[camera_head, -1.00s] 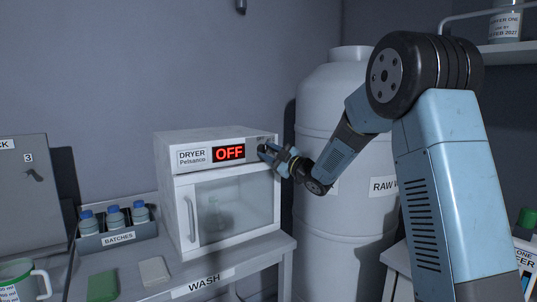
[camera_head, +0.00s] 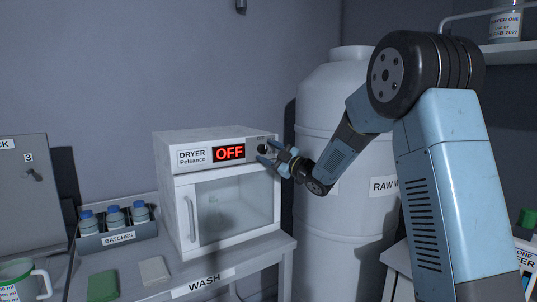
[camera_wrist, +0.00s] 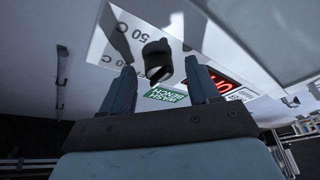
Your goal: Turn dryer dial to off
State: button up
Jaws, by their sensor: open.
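The white dryer (camera_head: 184,218) stands on the wash bench, and its red display (camera_head: 229,153) reads OFF. The dark dial (camera_head: 262,149) is at the right end of its top panel. In the wrist view the dial (camera_wrist: 157,60) shows as a dark knob beyond the fingertips, with 50 C markings on the panel beside it. My gripper (camera_head: 266,153) is open in front of the dial, its fingers apart. In the wrist view the gripper (camera_wrist: 160,75) has nothing between its fingers, and the dial appears clear of them.
The wash bench (camera_head: 270,250) holds a batches rack (camera_head: 118,240) with blue-capped bottles, a green pad (camera_head: 103,286) and a pale pad (camera_head: 153,270). A tall white raw-water tank (camera_head: 335,220) stands close to the right of the dryer. A grey switch box (camera_head: 20,200) is at left.

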jog(key=v, duration=1.3)
jog(key=shift+s+d+f, duration=0.15)
jog(key=shift+d+f, duration=0.05)
jog(key=shift+r, duration=0.1)
jog(key=s+d+r+m+t+h, duration=0.2)
jog(key=s+d+r+m+h, duration=0.2)
jog(key=s+d+m+h, duration=0.8)
jog(key=s+f+m+g+h, duration=0.1)
jog(key=s+f+m+g, duration=0.1)
jog(key=s, duration=0.6)
jog(key=s+d+f+m+g+h, duration=0.1)
jog(key=s+f+m+g+h, duration=0.1)
jog(key=s, duration=0.7)
jog(key=s+f+m+g+h, duration=0.1)
jog(key=s+f+m+g, duration=0.2)
jog(key=s+g, duration=0.2)
jog(key=s, duration=0.3)
jog(key=shift+s+d+m, duration=0.15)
jog(key=shift+d+m, duration=0.25)
